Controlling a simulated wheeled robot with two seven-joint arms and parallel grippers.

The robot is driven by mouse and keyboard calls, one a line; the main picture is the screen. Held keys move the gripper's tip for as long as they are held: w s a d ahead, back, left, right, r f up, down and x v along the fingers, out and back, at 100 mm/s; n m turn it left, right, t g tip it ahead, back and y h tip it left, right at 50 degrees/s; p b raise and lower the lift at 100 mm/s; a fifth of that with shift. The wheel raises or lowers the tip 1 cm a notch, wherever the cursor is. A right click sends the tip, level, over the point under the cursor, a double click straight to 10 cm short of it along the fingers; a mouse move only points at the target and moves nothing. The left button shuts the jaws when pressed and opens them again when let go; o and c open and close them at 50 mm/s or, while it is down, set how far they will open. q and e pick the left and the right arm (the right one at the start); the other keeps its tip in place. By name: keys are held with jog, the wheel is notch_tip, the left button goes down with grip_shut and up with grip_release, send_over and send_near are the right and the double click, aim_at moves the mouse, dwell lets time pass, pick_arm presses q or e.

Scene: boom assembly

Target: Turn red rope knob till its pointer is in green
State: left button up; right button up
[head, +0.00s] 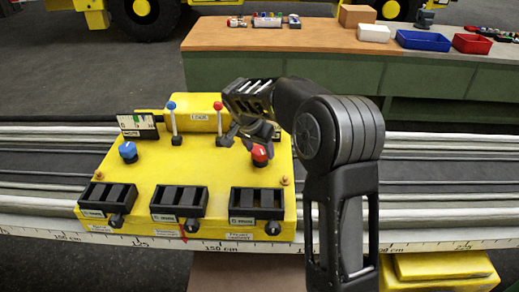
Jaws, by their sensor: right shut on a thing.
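The red knob (260,154) sits on the right side of the top of a yellow control box (225,180). My right gripper (254,138) reaches in from the right and is shut on the red knob; its fingers cover the knob's upper part. The knob's pointer is too small or hidden to tell where it points. A small dial plate (138,122) with a green patch stands at the box's back left. My left gripper is not in view.
A blue knob (128,151) and two levers, blue-topped (172,107) and red-topped (218,107), stand on the box. Several black slotted blocks line its front. A ruled rail (420,247) runs along the front. A wooden-topped bench (300,37) with trays is behind.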

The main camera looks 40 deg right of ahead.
jog(key=shift+w+f+m+b, duration=0.1)
jog(key=shift+f+m+b, duration=0.2)
jog(key=shift+m+b, duration=0.25)
jog(key=shift+r+m+g, duration=0.1)
jog(key=shift+m+g, duration=0.3)
jog(key=shift+m, duration=0.25)
jog(key=shift+r+m+g+h, duration=0.2)
jog(key=shift+m+g+h, duration=0.1)
jog(key=shift+m, duration=0.3)
jog(key=o, duration=1.4)
jog(key=shift+c, duration=0.2)
jog(key=b+v, duration=0.1)
jog(key=v, duration=0.6)
jog(key=shift+r, duration=0.4)
jog(key=shift+a, duration=0.2)
